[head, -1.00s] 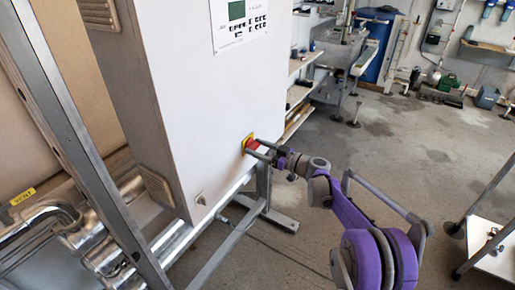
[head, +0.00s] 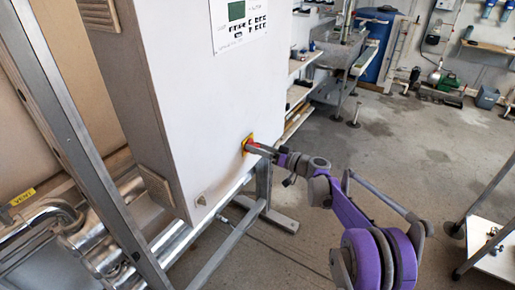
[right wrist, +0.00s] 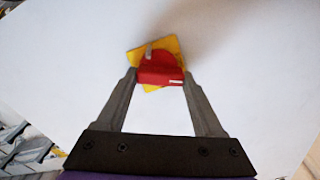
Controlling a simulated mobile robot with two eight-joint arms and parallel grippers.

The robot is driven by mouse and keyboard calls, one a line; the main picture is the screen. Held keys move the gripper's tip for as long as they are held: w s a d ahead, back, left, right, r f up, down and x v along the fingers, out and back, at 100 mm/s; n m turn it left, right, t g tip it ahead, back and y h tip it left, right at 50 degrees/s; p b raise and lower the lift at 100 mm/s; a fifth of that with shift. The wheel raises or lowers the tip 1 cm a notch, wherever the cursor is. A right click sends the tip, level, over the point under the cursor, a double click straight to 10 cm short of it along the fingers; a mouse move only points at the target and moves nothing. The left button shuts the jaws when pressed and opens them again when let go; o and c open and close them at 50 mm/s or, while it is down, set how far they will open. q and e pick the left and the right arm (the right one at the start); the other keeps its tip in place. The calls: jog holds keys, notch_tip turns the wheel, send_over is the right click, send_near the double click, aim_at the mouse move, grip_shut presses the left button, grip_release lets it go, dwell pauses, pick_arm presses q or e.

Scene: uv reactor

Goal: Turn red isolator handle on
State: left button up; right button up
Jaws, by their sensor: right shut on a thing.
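The red isolator handle (right wrist: 160,69) sits on a yellow plate (right wrist: 135,56) on the front of the white cabinet (head: 215,110). In the right wrist view the yellow plate looks tilted relative to the handle. My right gripper (right wrist: 160,77) is shut on the handle, with one finger against each side. In the head view my right gripper (head: 256,149) reaches the handle from the right and covers most of it; the yellow plate (head: 246,142) shows behind the fingertips. My left gripper is not in view.
A control panel with a green display (head: 240,20) is higher on the cabinet. A metal frame post (head: 75,130) and shiny pipes (head: 95,240) stand at the left. A white cart (head: 490,245) is at the right. The floor between is mostly clear.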

jog(key=shift+m, duration=0.9)
jog(key=o, duration=1.4)
jog(key=shift+c, duration=0.2)
jog(key=b+v, duration=0.1)
jog(key=v, duration=0.9)
jog(key=shift+s+d, duration=0.2)
jog(key=shift+d, duration=0.15)
